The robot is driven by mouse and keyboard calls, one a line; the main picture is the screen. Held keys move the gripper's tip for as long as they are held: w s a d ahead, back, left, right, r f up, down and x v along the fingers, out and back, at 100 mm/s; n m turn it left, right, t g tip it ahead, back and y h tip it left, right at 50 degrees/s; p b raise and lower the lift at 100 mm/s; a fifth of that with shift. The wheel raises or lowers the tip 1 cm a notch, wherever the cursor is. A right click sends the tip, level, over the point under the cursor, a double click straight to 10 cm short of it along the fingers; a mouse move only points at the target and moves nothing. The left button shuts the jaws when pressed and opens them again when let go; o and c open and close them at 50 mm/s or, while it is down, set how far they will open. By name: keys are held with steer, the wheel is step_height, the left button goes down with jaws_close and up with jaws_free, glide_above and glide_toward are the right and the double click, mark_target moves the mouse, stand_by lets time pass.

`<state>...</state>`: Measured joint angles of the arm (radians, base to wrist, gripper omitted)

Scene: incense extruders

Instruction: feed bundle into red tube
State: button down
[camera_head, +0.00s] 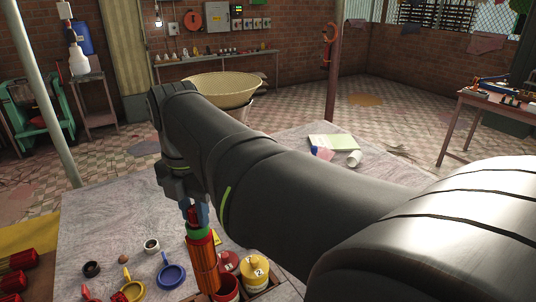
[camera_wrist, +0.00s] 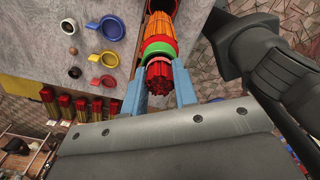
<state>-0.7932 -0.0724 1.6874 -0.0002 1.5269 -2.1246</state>
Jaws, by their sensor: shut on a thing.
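My gripper (camera_head: 190,208) points down over the table, its blue fingers (camera_wrist: 160,88) shut on the upper end of the bundle. The bundle (camera_head: 203,262) hangs roughly upright, with long orange sticks, a green band and red stick ends at the top. In the wrist view the bundle (camera_wrist: 158,28) shows its red ends between the fingers. An open red cup-like tube (camera_head: 228,290) stands at the picture's bottom, just right of the bundle's lower end. That lower end is cut off or hidden, so I cannot tell whether it touches the tube.
Blue (camera_head: 172,276) and yellow (camera_head: 133,290) handled rings and a white cup (camera_head: 151,245) lie left. Paper (camera_head: 333,142) lies at the back. The table middle is clear.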

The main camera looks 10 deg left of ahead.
step_height(320, 180, down, 5)
steer(key=w+d+m, duration=0.2)
steer(key=shift+w+f, duration=0.15)
steer(key=shift+w, duration=0.15)
stand_by(0.9)
steer(key=shift+d+f, duration=0.1)
steer(key=shift+f, duration=0.05)
stand_by(0.6)
step_height(320, 180, down, 15)
stand_by(2.5)
stand_by(0.4)
steer(key=c, duration=1.1)
jaws_free()
